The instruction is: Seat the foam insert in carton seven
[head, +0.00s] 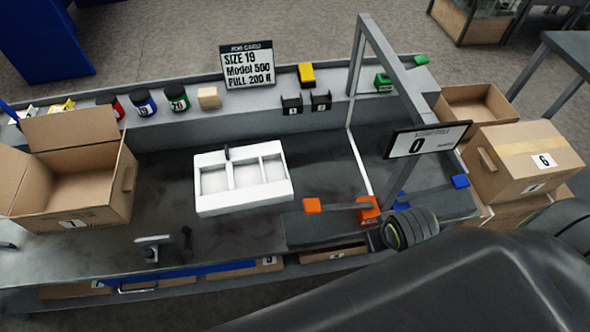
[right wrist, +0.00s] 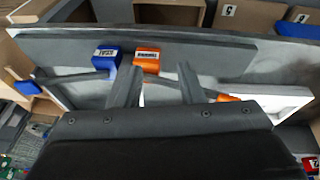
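The white foam insert (head: 243,205) lies flat on the dark bench in the head view, with several open compartments. A small dark upright piece (head: 227,152) shows at its back edge. A white part that looks like the insert also shows at the right in the right wrist view (right wrist: 285,98). An open carton (head: 105,212) stands left of the insert, apart from it, flaps raised; its small label seems to read 7. Its visible inside looks empty. My right gripper (right wrist: 158,80) is open and empty, fingers apart, over the bench's right part.
Orange (head: 312,205) and blue (head: 460,181) blocks on bars lie right of the insert. A grey frame (head: 356,70) with a display (head: 428,139) stands over the bench. A closed carton 6 (head: 530,160) is at the right. Jars and a sign (head: 247,65) line the back ledge.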

